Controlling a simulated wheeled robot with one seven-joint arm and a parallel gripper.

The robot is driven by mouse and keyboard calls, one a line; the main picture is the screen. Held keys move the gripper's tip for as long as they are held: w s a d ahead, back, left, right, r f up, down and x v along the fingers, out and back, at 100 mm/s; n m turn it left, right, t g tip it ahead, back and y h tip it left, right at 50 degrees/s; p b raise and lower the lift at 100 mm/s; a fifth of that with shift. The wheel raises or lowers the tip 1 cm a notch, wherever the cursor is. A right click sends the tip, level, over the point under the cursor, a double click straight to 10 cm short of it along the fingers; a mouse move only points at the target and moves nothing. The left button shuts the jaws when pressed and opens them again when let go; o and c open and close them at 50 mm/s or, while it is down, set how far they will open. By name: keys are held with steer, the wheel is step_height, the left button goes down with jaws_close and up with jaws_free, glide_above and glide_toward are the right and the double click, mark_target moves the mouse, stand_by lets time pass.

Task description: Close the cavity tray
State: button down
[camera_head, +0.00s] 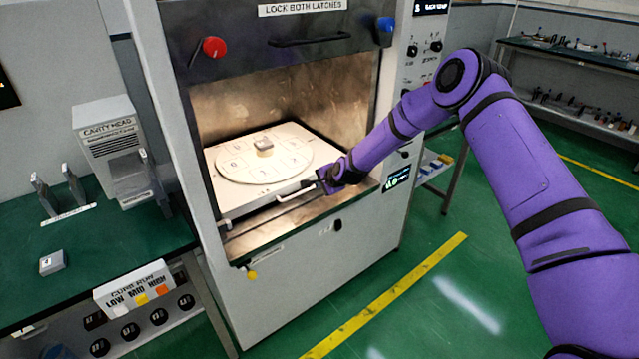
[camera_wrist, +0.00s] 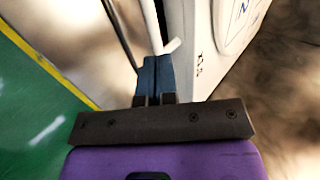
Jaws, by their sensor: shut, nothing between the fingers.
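The cavity tray (camera_head: 228,205) is a pale flat slab with a round marked plate (camera_head: 235,160) on it. It lies in the lit cavity of the tall grey machine, and its front edge shows behind the metal sill. A pale bar handle (camera_head: 296,193) runs along its front. My gripper (camera_head: 322,182) is at the right end of this handle, at the tray's front. In the wrist view the dark blue fingers (camera_wrist: 155,76) are shut together with nothing between them, close to the tray's white front face (camera_wrist: 190,50). Whether they touch it I cannot tell.
The machine's raised door (camera_head: 300,45) is above the opening. A green bench (camera_head: 105,235) with a cavity head unit (camera_head: 115,150) stands at left. The green floor (camera_head: 440,310) at front right is clear.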

steer(key=s+d+r+n+h, duration=0.1)
steer(key=s+d+r+n, duration=0.3)
steer(key=s+r, duration=0.6)
steer(key=s+d+r+n+g+h, duration=0.15)
steer(key=s+d+r, duration=0.4)
steer(key=r, duration=0.85)
steer(key=s+d+r+n+h, duration=0.1)
steer(key=s+d+r+n, duration=0.1)
steer(key=s+d+r, duration=0.75)
steer(key=s+d+r+n, duration=0.1)
steer(key=s+d+r, duration=0.1)
steer(key=s, duration=0.8)
steer(key=s+d+r+n+h, duration=0.1)
steer(key=s+r, duration=0.4)
steer(key=s, duration=0.5)
steer(key=s+d+r+n+g, duration=0.1)
steer(key=s+d+r, duration=0.2)
steer(key=s, duration=0.7)
steer(key=shift+d+r+n+h, duration=0.15)
steer(key=shift+r+n+h, duration=0.2)
steer(key=shift+r, duration=0.35)
steer(key=shift+s, duration=0.1)
